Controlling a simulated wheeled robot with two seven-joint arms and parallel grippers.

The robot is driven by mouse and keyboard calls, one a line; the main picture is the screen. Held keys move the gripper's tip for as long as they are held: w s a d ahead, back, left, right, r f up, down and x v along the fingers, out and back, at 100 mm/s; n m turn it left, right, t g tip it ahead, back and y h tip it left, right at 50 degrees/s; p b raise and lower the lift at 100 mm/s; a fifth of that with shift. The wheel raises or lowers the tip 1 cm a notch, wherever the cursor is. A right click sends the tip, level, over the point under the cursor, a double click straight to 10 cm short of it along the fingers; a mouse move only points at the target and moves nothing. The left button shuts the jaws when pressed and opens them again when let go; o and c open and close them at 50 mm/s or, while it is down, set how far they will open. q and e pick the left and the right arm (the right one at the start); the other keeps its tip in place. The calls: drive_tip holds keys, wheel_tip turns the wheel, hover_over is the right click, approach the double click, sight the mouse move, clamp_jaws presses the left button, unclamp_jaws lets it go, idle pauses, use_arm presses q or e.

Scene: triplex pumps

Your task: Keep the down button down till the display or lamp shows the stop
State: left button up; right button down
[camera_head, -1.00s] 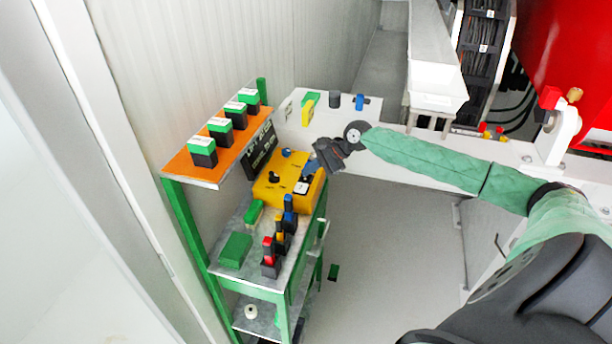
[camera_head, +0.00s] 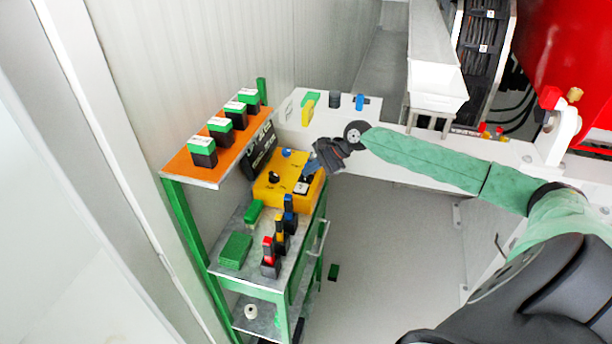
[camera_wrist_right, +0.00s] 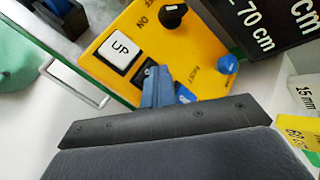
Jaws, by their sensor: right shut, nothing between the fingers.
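A yellow control box (camera_head: 272,190) stands on the green-framed shelf. The right wrist view shows its white UP button (camera_wrist_right: 122,48), black ON/OFF knob (camera_wrist_right: 172,15) and round blue knob (camera_wrist_right: 230,66). My right gripper (camera_head: 311,168) is shut and empty, its blue-grey fingertips (camera_wrist_right: 152,78) at the box's face beside the UP button. A blue patch (camera_wrist_right: 186,95) next to the fingers may be part of the down button; its label is unreadable. Contact or pressing cannot be told. A dark display panel (camera_head: 260,148) behind the box partly shows "70 cm" in the wrist view. My left gripper is out of view.
Small green-topped blocks (camera_head: 220,130) stand on the orange upper shelf (camera_head: 178,166). Red, yellow and blue upright items and a green block (camera_head: 236,251) occupy the shelf in front of the box. A white bench (camera_head: 410,165) lies behind my arm. Grey floor (camera_head: 400,240) is open to the right.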

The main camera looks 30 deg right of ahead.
sight(310, 177)
drive_tip(key=shift+r, duration=0.1)
idle(0.7)
drive_tip(key=shift+r+p, duration=0.85)
drive_tip(key=shift+p, duration=0.3)
wheel_tip(310, 177, up, 5)
drive_tip(key=p, duration=0.5)
